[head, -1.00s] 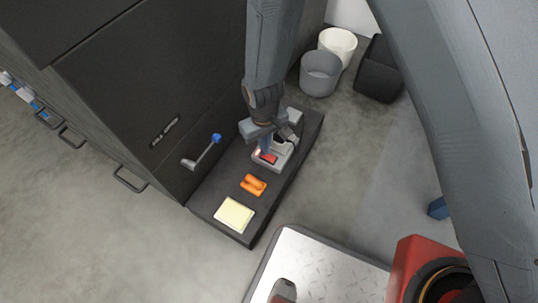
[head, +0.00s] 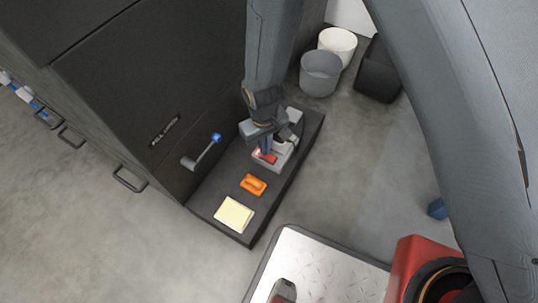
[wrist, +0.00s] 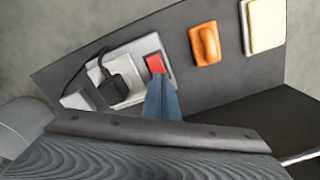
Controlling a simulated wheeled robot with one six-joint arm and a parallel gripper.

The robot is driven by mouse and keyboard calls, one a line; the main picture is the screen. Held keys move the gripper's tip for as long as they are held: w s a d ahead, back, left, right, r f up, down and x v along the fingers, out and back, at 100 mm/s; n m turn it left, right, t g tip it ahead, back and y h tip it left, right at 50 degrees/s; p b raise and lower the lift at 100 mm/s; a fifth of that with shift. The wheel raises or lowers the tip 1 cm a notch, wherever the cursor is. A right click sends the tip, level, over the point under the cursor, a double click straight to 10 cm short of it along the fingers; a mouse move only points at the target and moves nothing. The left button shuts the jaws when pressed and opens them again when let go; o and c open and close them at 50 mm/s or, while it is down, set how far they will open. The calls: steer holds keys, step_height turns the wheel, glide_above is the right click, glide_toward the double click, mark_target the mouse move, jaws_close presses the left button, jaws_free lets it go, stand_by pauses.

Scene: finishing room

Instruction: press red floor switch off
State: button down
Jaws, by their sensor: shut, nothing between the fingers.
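The red switch (head: 267,158) sits on a light grey power block on the dark low platform, and the wrist view shows it as a red rocker (wrist: 155,64). My gripper (head: 264,150) is shut and empty, pointing down at the switch. In the wrist view its blue-grey fingertips (wrist: 160,82) reach the lower edge of the red rocker. I cannot tell whether they press on it or are just above it. The rocker's near edge is hidden behind the fingertips. A black plug (wrist: 115,85) is in the same block (wrist: 133,50), beside the switch.
An orange object (head: 253,184) and a pale yellow pad (head: 234,215) lie on the platform (head: 208,193). A dark cabinet with a blue-knobbed lever (head: 206,150) stands to the left. Open floor lies to the right.

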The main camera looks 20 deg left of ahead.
steer(key=shift+f, duration=0.45)
steer(key=shift+r, duration=0.15)
step_height(320, 180, up, 7)
steer(key=p, duration=0.6)
stand_by(0.5)
stand_by(0.3)
